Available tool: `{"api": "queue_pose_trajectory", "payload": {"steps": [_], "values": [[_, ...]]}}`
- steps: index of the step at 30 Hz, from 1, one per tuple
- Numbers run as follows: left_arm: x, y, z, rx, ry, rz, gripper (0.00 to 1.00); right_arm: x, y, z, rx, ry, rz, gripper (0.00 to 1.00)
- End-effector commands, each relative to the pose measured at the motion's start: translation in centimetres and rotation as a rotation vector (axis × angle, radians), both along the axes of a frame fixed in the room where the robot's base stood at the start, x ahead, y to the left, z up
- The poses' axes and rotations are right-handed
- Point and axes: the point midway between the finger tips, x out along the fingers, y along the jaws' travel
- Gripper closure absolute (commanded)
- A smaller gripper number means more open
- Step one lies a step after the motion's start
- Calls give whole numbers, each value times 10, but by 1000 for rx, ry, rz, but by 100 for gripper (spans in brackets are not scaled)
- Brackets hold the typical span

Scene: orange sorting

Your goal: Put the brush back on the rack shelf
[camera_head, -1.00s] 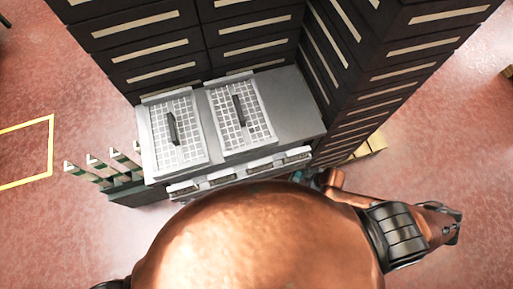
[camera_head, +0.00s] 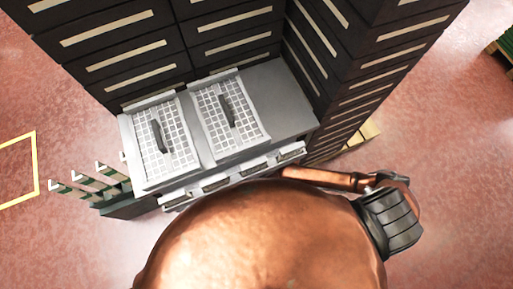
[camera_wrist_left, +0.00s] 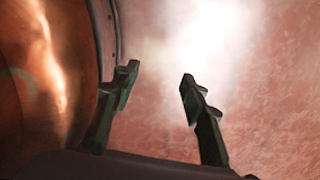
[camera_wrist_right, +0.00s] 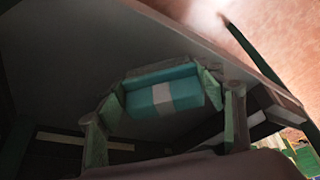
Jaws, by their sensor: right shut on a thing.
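My right gripper (camera_wrist_right: 160,90) is shut on a teal block-shaped thing with a pale band, which I take to be the brush (camera_wrist_right: 140,99). No bristles show. It is held across the fingertips, below a broad dark grey surface (camera_wrist_right: 80,60) in the right wrist view. I cannot tell whether it touches anything. My left gripper (camera_wrist_left: 157,88) is open and empty, with bare floor beyond it. Neither gripper shows in the head view. I cannot clearly pick out the rack shelf.
A grey bench (camera_head: 280,95) carries two white mesh panels (camera_head: 165,140) with dark handles. Dark drawer cabinets (camera_head: 130,45) stand behind and right of it. A row of small trays (camera_head: 215,183) lines its front edge. Slatted green-grey stands (camera_head: 100,185) are at left. Open floor lies at right.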

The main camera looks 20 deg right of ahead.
Motion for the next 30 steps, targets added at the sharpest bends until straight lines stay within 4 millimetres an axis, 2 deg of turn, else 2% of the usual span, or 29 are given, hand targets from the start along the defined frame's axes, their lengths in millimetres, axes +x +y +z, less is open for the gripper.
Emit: {"api": "queue_pose_trajectory", "payload": {"steps": [5,6,8,20,21,27,30], "values": [[-14,1,-9,2,20,2,60,22,24,-1,4,-3,1,60],[-19,1,-12,1,26,2,60,19,22,-11,-1,4,0,60],[-24,1,-15,2,33,4,60,18,21,-17,0,4,-1,60],[-25,2,-13,4,36,3,60,19,21,-18,1,-1,0,60],[-25,2,-13,4,35,3,60,19,21,-18,0,-1,1,34],[-22,2,-13,3,31,3,60,19,21,-18,1,-1,0,21],[-21,2,-13,3,30,3,60,19,21,-18,1,-1,0,20]]}}
